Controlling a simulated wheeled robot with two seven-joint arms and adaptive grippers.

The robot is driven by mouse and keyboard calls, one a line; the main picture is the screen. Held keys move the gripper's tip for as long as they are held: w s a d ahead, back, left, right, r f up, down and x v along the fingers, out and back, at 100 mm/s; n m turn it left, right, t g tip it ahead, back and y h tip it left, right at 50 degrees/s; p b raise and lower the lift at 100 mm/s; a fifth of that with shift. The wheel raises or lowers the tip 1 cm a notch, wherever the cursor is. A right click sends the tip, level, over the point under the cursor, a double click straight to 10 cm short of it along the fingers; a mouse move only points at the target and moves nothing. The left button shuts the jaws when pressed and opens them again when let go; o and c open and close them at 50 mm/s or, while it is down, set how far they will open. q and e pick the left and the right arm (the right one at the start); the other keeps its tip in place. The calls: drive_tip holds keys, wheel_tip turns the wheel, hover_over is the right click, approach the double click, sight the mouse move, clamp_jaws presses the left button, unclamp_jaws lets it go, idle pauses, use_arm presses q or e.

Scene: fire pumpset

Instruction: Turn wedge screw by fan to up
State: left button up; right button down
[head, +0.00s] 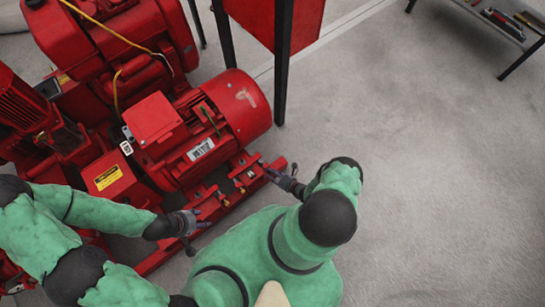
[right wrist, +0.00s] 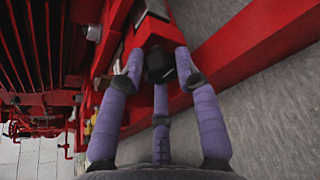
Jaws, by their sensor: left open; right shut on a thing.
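My right gripper (head: 272,172) is at the fan end of the red motor (head: 232,108), low by the red base frame. In the right wrist view its purple fingers (right wrist: 160,62) close in around a red block (right wrist: 152,32) at the frame. The gripper is shut on what appears to be the wedge screw there, which the fingertips mostly hide; its direction cannot be told. My left gripper (head: 202,222) is open, at the base frame's near side farther left, close to small fittings (head: 222,198). I cannot tell whether it touches them.
The red pump unit (head: 105,45) fills the left side. A red cabinet (head: 275,18) on dark legs stands behind the motor. A table with tools (head: 503,24) is at the top right. The grey floor (head: 430,170) at right is clear.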

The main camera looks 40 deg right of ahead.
drive_tip(key=shift+w+d+r+m, duration=0.1)
drive_tip(key=shift+w+d+m, duration=0.05)
drive_tip(key=shift+d+m, duration=0.25)
drive_tip(key=c, duration=0.9)
unclamp_jaws()
drive_tip(key=shift+a, duration=0.1)
drive_tip(key=shift+y, duration=0.3)
drive_tip(key=v, duration=1.2)
drive_tip(key=shift+a, duration=0.15)
